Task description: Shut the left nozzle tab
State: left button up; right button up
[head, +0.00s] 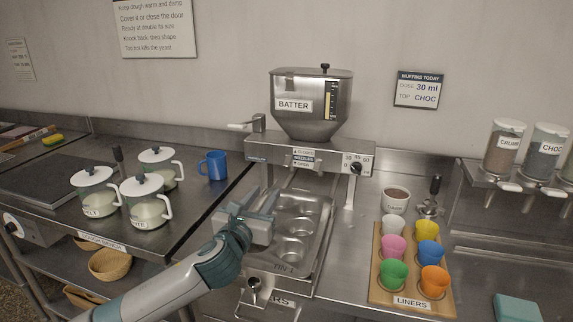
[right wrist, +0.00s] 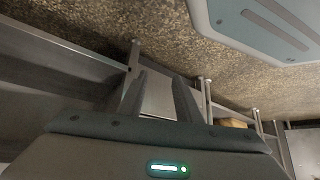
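The steel batter dispenser (head: 312,105) stands at the back of the counter. Its lower housing (head: 275,153) carries a small nozzles label (head: 303,158) with arrows, too small to read fully. My left gripper (head: 268,196) is below and in front of the housing's left part, over the left edge of the muffin tin (head: 318,240). The left nozzle tab cannot be made out there. Whether the left fingers are apart or together is unclear. My right gripper (right wrist: 160,97) shows in the right wrist view with its two fingers apart and nothing between them, away from the dispenser.
Lidded white pots (head: 147,208) and a blue mug (head: 213,165) stand on the left counter. A wooden liner board (head: 377,285) with coloured cups is right of the tin. A lever (head: 242,126) sticks out left of the hopper.

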aim_at(286, 164)
pick_arm(q)
jog(key=shift+s, duration=0.15)
